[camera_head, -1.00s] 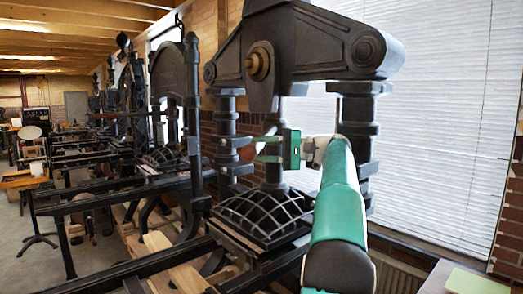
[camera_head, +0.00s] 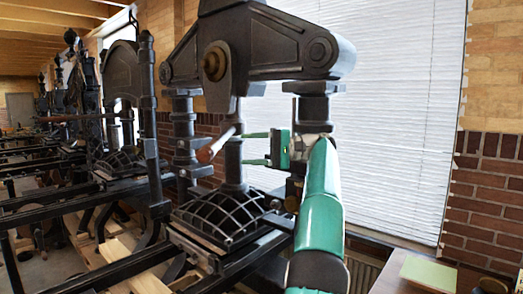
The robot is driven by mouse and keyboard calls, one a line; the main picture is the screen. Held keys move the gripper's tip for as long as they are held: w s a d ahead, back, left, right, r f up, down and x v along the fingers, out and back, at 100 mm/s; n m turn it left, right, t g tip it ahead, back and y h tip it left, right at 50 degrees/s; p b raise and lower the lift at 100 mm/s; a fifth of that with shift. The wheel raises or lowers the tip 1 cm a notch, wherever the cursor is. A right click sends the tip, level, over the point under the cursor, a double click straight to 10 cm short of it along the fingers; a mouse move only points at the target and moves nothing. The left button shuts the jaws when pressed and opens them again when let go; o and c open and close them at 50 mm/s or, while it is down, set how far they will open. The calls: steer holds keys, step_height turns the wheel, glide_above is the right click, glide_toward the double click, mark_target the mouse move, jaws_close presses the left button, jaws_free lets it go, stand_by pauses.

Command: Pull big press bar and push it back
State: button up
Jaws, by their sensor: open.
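The big press (camera_head: 262,48) is dark metal and stands close in front of me. Its bar (camera_head: 213,147) has a reddish-brown grip and a pale end, and sticks out by the central column, slanting. My green gripper (camera_head: 246,148) is open and points left, just right of the bar. Its two fingers are apart, one above the other, with nothing seen between them. The bar's grip is left of the fingertips. I cannot tell how far apart in depth they are. My arm hides part of the press's right column.
A ribbed dark platen (camera_head: 228,212) lies below the gripper, with black rails running to the front left. More presses (camera_head: 125,85) stand in a row at left. A table with a greenish sheet (camera_head: 428,273) is at lower right, beside a brick wall (camera_head: 485,190).

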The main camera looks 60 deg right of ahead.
steer(key=shift+v, duration=1.65)
steer(key=shift+s, duration=0.1)
steer(key=shift+o, duration=0.3)
steer(key=shift+a, duration=0.1)
